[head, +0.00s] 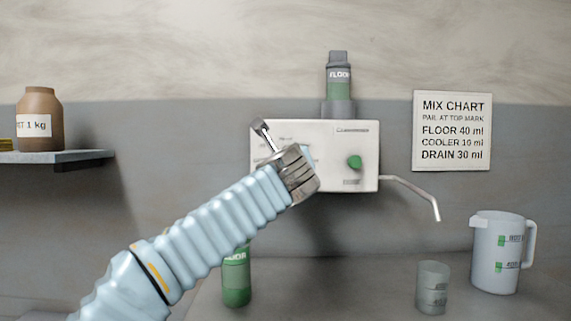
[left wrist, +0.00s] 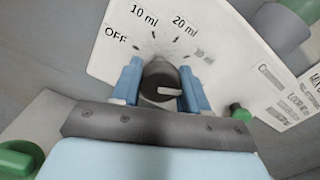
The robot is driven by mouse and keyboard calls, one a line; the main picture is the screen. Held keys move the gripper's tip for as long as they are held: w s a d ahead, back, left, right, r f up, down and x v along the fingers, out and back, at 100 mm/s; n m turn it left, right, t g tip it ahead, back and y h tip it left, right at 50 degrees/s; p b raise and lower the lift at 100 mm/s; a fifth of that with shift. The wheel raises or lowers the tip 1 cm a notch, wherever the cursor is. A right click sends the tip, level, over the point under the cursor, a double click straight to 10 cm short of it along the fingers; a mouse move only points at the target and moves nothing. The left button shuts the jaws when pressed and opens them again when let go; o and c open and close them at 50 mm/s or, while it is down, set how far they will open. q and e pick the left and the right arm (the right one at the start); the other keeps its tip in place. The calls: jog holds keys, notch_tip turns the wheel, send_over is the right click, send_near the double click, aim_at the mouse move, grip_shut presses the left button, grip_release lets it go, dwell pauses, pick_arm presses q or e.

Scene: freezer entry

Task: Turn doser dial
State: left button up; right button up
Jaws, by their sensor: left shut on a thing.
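The white doser box (head: 335,180) is on the wall in the head view. Its dark dial (left wrist: 160,76) shows in the left wrist view, with a pale bar across its face lying roughly level and marks OFF, 10 ml, 20 ml and a fainter one around it. My left gripper (head: 304,160) is at the left part of the box and hides the dial in the head view. In the left wrist view its two blue fingers (left wrist: 160,90) are shut on the dial, one on each side. My right gripper is in neither view.
A green button (head: 354,162) is right of the dial. A FLOOR bottle (head: 339,88) stands on top, and a spout (head: 412,194) sticks out right. Below are a green bottle (head: 236,285), a cup (head: 432,290) and a jug (head: 492,265). A mix chart (head: 452,131) hangs at right.

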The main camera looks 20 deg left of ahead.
pick_arm(q)
jog(key=shift+d+f+m, duration=0.1)
jog(key=shift+f+m, duration=0.1)
jog(key=shift+m, duration=2)
jog(key=o, duration=1.1)
jog(key=shift+r, duration=0.1)
jog(key=shift+c, duration=0.2)
jog(key=b+v, duration=0.2)
jog(key=v, duration=1.1)
jog(key=shift+s, duration=0.35)
